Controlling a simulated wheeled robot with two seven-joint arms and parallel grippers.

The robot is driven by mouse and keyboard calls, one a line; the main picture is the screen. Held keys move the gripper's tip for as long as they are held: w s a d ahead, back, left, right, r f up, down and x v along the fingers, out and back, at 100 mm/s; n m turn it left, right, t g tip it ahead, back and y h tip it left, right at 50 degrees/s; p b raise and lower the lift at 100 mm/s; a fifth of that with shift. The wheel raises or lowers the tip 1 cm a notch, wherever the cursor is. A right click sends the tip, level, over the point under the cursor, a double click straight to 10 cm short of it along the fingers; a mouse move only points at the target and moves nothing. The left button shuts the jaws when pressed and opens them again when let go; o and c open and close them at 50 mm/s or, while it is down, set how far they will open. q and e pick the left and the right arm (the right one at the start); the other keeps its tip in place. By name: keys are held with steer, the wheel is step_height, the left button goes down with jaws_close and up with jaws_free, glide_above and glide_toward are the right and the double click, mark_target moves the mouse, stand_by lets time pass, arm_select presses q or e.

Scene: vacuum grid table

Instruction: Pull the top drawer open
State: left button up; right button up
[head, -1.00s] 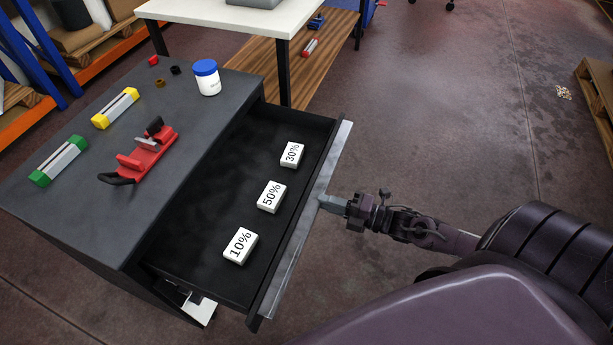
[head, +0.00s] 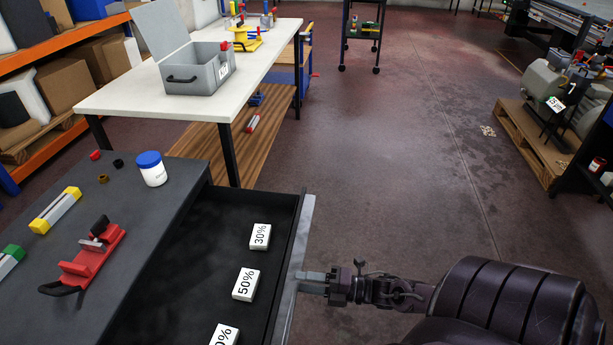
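The top drawer (head: 190,262) of the dark grey cabinet (head: 95,260) stands well open. Its black inside shows, with white blocks marked 30% (head: 260,236) and 50% (head: 246,284), and a third block (head: 225,335) cut off by the lower frame edge. The drawer's grey metal front (head: 297,255) faces right. My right gripper (head: 308,281) reaches in from the right, its fingers close together at the outer side of this front. They look shut on the drawer's handle, though the handle itself is hidden. My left gripper is not in view.
On the cabinet top are a white jar with a blue lid (head: 151,169), a red tool (head: 90,262), a yellow-ended block (head: 56,211) and small caps. A white table (head: 125,98) with a grey box (head: 198,72) stands behind. The floor (head: 400,180) right of the drawer is clear.

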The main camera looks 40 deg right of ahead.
steer(key=v, duration=0.7)
steer(key=shift+s+d, duration=0.25)
steer(key=shift+s, duration=0.1)
stand_by(0.4)
